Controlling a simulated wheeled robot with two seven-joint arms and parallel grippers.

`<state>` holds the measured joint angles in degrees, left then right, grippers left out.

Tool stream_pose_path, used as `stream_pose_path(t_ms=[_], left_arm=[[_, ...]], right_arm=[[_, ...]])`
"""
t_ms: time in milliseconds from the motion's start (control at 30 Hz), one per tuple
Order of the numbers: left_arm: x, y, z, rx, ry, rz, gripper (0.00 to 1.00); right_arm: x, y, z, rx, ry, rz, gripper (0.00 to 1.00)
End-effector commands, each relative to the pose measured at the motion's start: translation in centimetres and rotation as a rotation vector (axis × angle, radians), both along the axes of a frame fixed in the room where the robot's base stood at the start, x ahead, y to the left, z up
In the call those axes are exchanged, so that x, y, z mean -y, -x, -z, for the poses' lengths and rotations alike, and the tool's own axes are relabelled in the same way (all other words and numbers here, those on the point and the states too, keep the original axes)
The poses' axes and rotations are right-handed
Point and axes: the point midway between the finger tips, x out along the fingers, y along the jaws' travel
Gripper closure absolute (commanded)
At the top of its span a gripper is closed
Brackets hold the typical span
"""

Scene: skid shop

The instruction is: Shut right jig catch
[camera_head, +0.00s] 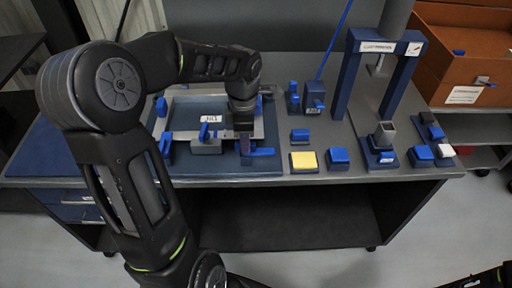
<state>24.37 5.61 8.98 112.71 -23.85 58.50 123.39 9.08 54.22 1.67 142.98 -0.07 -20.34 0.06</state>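The jig (180,126) is a blue frame with a grey plate, lying on the left half of the bench. Its right catch (261,152) is a blue part at the jig's front right corner. My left gripper (244,140) points down right at this catch, over its left end. The arm and wrist hide part of the jig and the fingertips, so I cannot tell whether the fingers touch or grip the catch. A blue middle catch (204,131) stands upright on a grey block, and another blue catch (165,143) is at the left.
A blue press frame (345,85) stands on the right of the bench. A yellow-topped block (303,160) and several blue blocks sit just right of the right catch. An orange-brown cabinet (465,55) is at the far right. The front bench edge is close to the jig.

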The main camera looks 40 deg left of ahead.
Motion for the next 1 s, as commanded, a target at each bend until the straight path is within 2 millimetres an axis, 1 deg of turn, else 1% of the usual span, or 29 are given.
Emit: stream_pose_path(t_ms=[33,100,133,567,667,833,1000], left_arm=[[0.0,0.0,0.0,0.000,0.000,0.000,0.94],[0.0,0.0,0.0,0.000,0.000,0.000,0.99],[0.0,0.0,0.0,0.000,0.000,0.000,1.00],[0.0,0.0,0.1,0.001,-0.001,-0.017,1.00],[0.0,0.0,0.2,0.002,-0.002,-0.074,1.00],[0.0,-0.1,0.3,0.003,-0.001,-0.249,1.00],[0.0,0.0,0.1,0.001,0.000,-0.390,1.00]], right_arm=[[0.0,0.0,0.0,0.000,0.000,0.000,0.62],[0.0,0.0,0.0,0.000,0.000,0.000,0.62],[0.0,0.0,0.0,0.000,0.000,0.000,0.62],[0.0,0.0,0.2,0.000,0.000,0.000,0.62],[0.0,0.0,0.7,0.000,0.000,0.000,0.62],[0.0,0.0,1.8,0.000,0.000,0.000,0.62],[0.0,0.0,2.2,0.000,0.000,0.000,0.62]])
